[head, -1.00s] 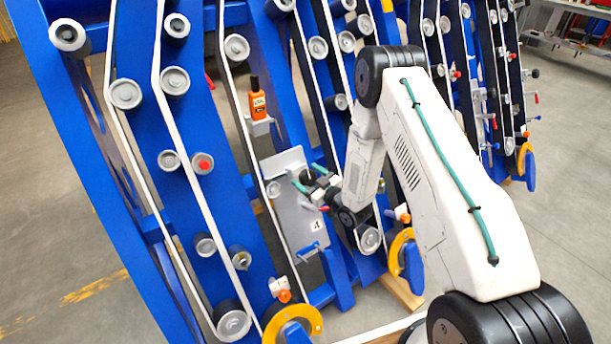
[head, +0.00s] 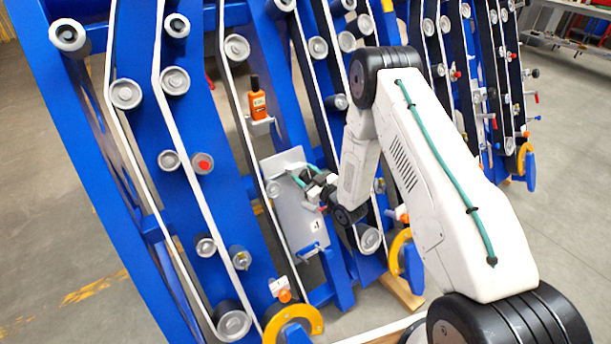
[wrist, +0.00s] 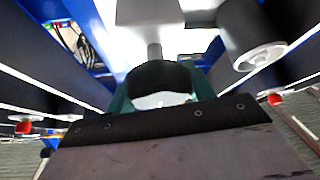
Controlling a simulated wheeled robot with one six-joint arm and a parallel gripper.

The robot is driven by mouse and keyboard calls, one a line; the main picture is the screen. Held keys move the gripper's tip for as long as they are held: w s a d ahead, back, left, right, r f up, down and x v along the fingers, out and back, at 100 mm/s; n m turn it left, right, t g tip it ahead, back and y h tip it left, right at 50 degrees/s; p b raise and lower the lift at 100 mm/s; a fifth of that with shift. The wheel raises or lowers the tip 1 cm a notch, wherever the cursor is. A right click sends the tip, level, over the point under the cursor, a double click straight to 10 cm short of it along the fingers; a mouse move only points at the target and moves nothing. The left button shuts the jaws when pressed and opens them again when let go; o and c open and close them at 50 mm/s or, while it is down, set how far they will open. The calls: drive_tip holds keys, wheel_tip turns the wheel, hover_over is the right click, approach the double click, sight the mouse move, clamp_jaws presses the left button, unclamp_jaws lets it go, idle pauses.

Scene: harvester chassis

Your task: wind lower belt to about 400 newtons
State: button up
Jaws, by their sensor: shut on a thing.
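My gripper (head: 304,175) is at the grey plate marked 4 (head: 300,210), with its teal fingers close to the plate's upper part. In the wrist view my gripper (wrist: 160,95) has teal fingers on both sides of a dark, rounded handle (wrist: 160,76), shut on it. A grey shaft and block (wrist: 150,12) show beyond the handle. The handle is mostly hidden in the head view. White-edged belts (head: 190,150) run over grey rollers on the blue frame; I cannot tell which is the lower belt. An orange meter (head: 257,104) stands on a small shelf, its reading too small to make out.
Grey rollers (head: 126,94) stick out from the blue frame (head: 85,120). Yellow curved parts (head: 293,322) stand low at the front. A grey roller (wrist: 262,55) is close on the right in the wrist view. The floor at the left is clear.

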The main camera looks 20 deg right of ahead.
sight(309, 179)
drive_tip(key=m+h, duration=0.2)
drive_tip(key=m, duration=0.1)
drive_tip(key=m+t+h, duration=0.1)
drive_tip(key=m+h, duration=0.1)
drive_tip(key=m, duration=0.2)
drive_tip(key=shift+d, duration=0.1)
drive_tip(key=m+h, duration=0.1)
drive_tip(key=m, duration=0.1)
drive_tip(key=m+h, duration=0.2)
drive_tip(key=m, duration=0.1)
drive_tip(key=m+h, duration=0.1)
drive_tip(key=m, duration=0.2)
drive_tip(key=shift+d+f+g+h, duration=0.15)
drive_tip(key=shift+d+g+h, duration=0.15)
drive_tip(key=shift+g, duration=0.1)
drive_tip(key=shift+m, duration=0.3)
drive_tip(key=o, duration=1)
drive_tip(key=s, duration=0.5)
drive_tip(key=s+r, duration=0.1)
drive_tip(key=s, duration=0.1)
drive_tip(key=shift+s+a, duration=0.3)
drive_tip(key=shift+s, duration=0.05)
